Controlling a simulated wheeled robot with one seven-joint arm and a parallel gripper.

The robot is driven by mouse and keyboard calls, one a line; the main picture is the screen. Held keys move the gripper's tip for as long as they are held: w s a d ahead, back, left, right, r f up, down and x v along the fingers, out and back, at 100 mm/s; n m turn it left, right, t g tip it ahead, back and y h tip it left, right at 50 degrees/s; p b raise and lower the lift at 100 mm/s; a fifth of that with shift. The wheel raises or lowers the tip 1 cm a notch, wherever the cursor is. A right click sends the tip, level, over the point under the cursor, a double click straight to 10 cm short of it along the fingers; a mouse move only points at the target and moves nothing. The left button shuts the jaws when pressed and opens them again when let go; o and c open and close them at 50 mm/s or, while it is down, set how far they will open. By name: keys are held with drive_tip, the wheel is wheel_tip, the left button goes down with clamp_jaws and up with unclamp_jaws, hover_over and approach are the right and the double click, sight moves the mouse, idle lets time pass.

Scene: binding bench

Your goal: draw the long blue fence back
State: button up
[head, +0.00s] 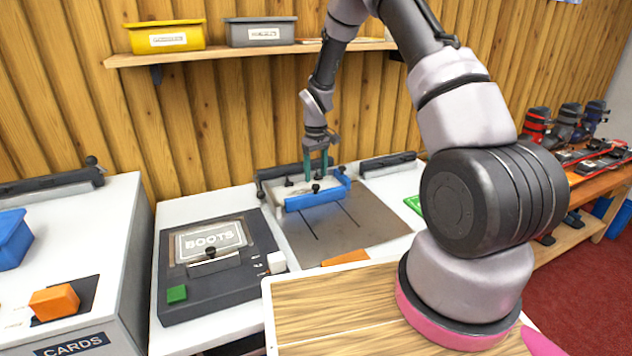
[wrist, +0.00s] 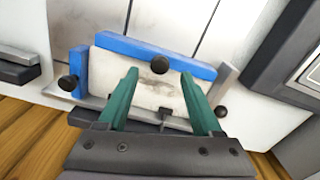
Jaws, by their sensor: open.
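The long blue fence (head: 318,199) lies across a grey-brown bench plate (head: 365,215), along the front of a pale block. It also shows in the wrist view (wrist: 130,47) as a blue bar along the far edge of the pale, stained block (wrist: 135,80). A round black knob (wrist: 160,64) stands at the middle of the block beside the bar. My gripper (head: 316,178) is above the block with its green fingers pointing down. In the wrist view my gripper (wrist: 158,75) is open and empty, with the knob between and just beyond the fingertips. Contact cannot be told.
A short blue piece (wrist: 79,72) with a black side knob sits at the block's end. A dark BOOTS unit (head: 212,265) stands to the left of the plate. An orange piece (head: 345,258) lies at the plate's front edge. A shelf (head: 250,52) with bins hangs above.

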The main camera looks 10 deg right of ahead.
sight(316, 185)
drive_tip(key=shift+f, duration=1.75)
clamp_jaws()
